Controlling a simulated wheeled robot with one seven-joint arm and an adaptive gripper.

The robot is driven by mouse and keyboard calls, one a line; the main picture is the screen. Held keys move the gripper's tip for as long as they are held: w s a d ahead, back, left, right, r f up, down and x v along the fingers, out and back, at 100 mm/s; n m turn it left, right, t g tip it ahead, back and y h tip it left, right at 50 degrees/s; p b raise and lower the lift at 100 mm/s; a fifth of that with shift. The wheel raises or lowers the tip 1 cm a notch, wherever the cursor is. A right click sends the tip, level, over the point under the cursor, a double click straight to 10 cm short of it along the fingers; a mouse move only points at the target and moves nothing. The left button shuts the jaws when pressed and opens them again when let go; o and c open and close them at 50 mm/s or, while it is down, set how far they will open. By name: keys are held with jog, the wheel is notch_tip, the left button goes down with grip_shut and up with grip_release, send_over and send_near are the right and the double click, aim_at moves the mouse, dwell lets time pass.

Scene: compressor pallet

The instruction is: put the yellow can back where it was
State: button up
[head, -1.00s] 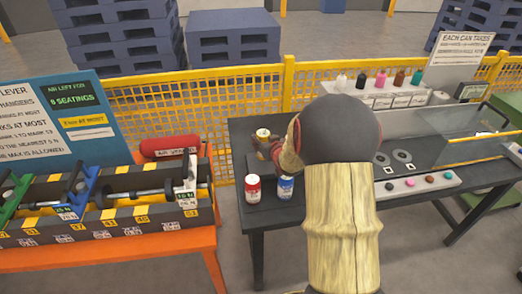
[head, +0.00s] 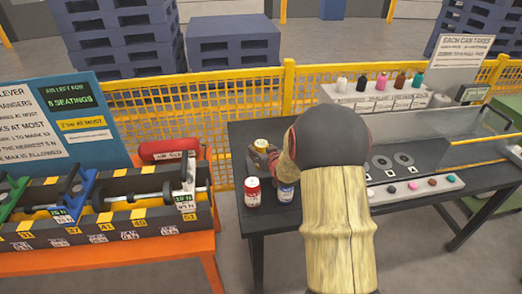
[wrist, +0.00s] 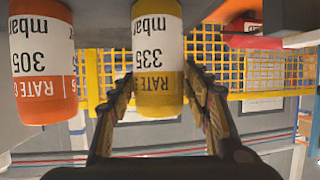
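The yellow can (head: 262,145) is at the left back of the dark table in the head view. My gripper (head: 270,156) is at it, partly hidden by my arm. In the upside-down wrist view, the yellow can (wrist: 158,70), labelled 335 mbar, stands between the two fingers (wrist: 158,95), which lie close against its sides. The gripper looks shut on it. Whether the can's base touches a surface is hidden. An orange can (wrist: 42,65), labelled 305 mbar, is beside it, apart from the fingers; my arm hides it in the head view.
A red can (head: 252,192) and a blue can (head: 285,191) stand at the front left of the dark table (head: 335,218), close to my arm. A yellow mesh fence (head: 230,110) runs behind. An orange bench (head: 120,258) stands left, with a red tank (head: 168,150).

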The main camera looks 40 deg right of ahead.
jog(key=shift+o, duration=0.9)
jog(key=shift+r, duration=0.2)
jog(key=p+v, duration=0.4)
jog(key=v, duration=0.8)
jog(key=s+a+r+n+g+y, duration=0.1)
jog(key=s+a+r+n+g, duration=0.15)
jog(key=a+r, duration=1.05)
jog(key=s+a+r+n+g+y, duration=0.2)
jog(key=s+a+g+y, duration=0.2)
jog(key=s+a, duration=1.4)
jog(key=shift+a, duration=0.75)
